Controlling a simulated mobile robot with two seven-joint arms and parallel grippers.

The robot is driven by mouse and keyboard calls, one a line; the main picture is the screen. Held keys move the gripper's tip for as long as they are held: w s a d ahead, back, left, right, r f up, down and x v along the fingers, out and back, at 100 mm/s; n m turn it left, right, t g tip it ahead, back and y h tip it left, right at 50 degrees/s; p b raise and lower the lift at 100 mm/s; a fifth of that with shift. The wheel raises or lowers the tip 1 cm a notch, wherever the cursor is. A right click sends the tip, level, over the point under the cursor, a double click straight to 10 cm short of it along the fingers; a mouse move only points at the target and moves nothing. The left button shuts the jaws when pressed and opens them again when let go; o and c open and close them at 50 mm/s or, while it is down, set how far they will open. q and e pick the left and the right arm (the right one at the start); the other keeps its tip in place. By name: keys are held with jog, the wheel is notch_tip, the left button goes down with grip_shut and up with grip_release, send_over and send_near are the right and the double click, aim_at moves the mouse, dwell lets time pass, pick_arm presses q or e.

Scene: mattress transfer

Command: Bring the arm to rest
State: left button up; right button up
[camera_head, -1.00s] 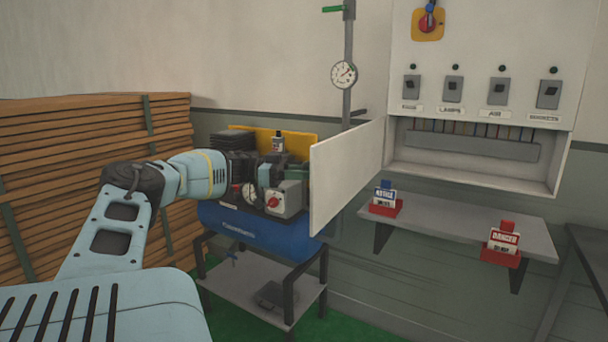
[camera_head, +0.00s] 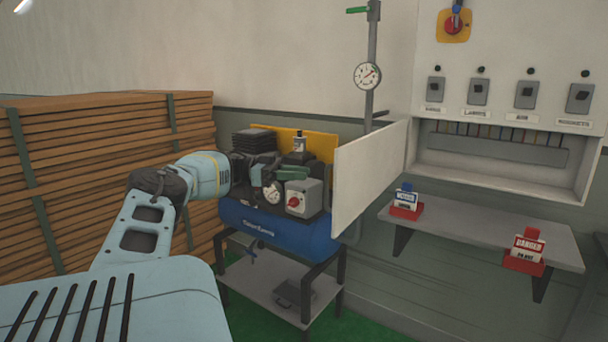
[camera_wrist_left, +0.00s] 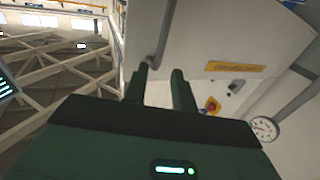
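My left arm reaches in from the left in the head view. Its dark green left gripper (camera_head: 296,173) lies in front of the compressor, pointing right. In the left wrist view its two fingers (camera_wrist_left: 160,80) stand apart, with only pale wall and a grey pipe showing between them, so it is open and empty. A green light glows on its body. My right arm and right gripper are not in view.
A blue compressor (camera_head: 262,226) on a black stand is behind the gripper, with an open white panel door (camera_head: 362,176) just right. Stacked boards (camera_head: 90,150) fill the left.

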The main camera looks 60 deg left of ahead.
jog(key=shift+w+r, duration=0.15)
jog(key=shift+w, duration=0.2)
